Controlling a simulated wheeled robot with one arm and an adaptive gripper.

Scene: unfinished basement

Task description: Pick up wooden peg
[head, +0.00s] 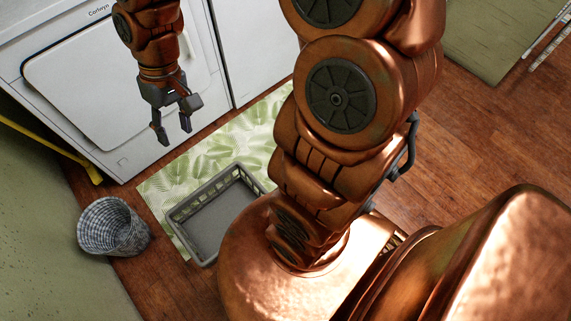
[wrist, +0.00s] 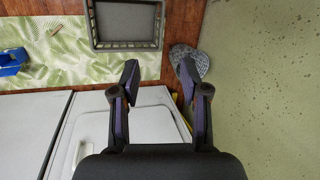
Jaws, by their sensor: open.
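A small tan piece, likely the wooden peg (wrist: 55,30), lies on the green leaf-patterned mat (wrist: 70,62) at the upper left of the wrist view. It is too small there to make out its shape, and I do not see it in the head view, where my arm covers part of the mat. My gripper (head: 173,132) is open and empty, in front of the white appliance and above the floor. In the wrist view its fingers (wrist: 160,72) are spread apart, well to the right of the tan piece.
A grey plastic basket (head: 181,224) sits on the mat. A woven round basket (head: 112,228) stands at its left by the wall. A blue object (wrist: 11,60) lies on the mat at the left edge of the wrist view. White appliances (head: 100,85) stand behind. Wooden floor (head: 470,130) is clear at right.

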